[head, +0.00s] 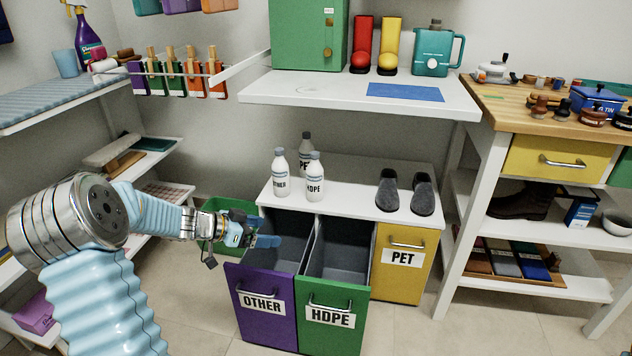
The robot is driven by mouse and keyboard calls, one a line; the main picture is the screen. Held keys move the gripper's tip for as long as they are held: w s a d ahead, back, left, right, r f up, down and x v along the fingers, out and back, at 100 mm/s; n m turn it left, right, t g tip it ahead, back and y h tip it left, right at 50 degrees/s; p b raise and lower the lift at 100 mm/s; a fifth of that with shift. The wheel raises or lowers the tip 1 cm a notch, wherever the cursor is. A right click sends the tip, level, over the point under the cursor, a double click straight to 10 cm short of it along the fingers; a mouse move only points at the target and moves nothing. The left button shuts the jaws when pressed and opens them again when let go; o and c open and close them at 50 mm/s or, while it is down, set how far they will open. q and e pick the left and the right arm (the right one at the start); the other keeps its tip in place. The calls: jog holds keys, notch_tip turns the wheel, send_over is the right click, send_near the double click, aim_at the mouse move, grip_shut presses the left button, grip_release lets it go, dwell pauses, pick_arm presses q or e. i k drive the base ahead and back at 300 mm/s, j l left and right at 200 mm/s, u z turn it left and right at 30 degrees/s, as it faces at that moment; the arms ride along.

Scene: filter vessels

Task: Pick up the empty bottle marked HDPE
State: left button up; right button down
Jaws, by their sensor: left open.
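The bottle marked HDPE (314,178) is white with a grey cap and stands upright on the white bin-cabinet top (352,193). A similar bottle marked OTHER (280,174) stands just left of it. A third bottle (305,150) with a dark cap stands behind them, its label partly hidden. My left gripper (266,241) is open and empty, low and to the left of the bottles, near the purple bin's opening. It touches no bottle. My right gripper is not in view.
The purple OTHER bin (262,308) and green HDPE bin (331,316) are pulled open below the bottles. The yellow PET bin (402,262) is shut. Grey slippers (388,190) stand right of the bottles. A white shelf (350,92) overhangs behind.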

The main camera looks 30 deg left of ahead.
aim_at(315, 171)
jog(key=i+j, duration=0.15)
jog(key=i, duration=0.3)
jog(key=i+j, duration=0.15)
jog(key=i, duration=0.25)
